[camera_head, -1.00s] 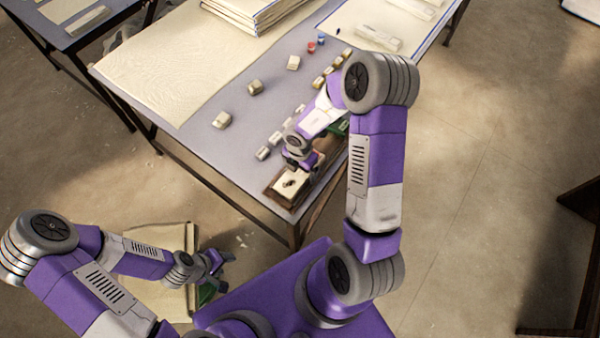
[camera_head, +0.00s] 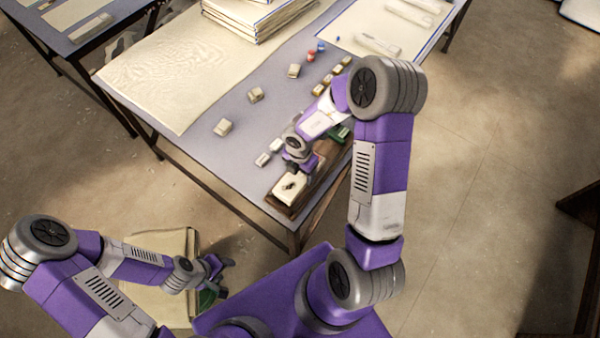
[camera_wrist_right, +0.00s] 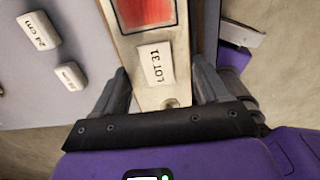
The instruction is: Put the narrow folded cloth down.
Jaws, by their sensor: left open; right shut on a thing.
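My right gripper (camera_head: 296,168) is low over the near corner of the work table (camera_head: 212,165), at a brown wooden tray (camera_head: 318,188). In the right wrist view, its fingers (camera_wrist_right: 160,85) are shut on the sides of a narrow cream piece (camera_wrist_right: 155,92) with a "LOT 31" label and a red panel. I cannot tell whether this is the folded cloth or whether it rests on something. A pale block (camera_head: 290,190) with a dark mark lies at the tray's near end. My left gripper (camera_head: 218,268) is open and empty, left of and below the table.
Several small pale blocks (camera_head: 223,128) lie on the table left of the tray; wrist-view ones read "24 cm" (camera_wrist_right: 40,30). A large cream sheet (camera_head: 165,80) and a stack of boards (camera_head: 255,18) are further back. A beige box (camera_head: 155,305) stands beneath my left arm.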

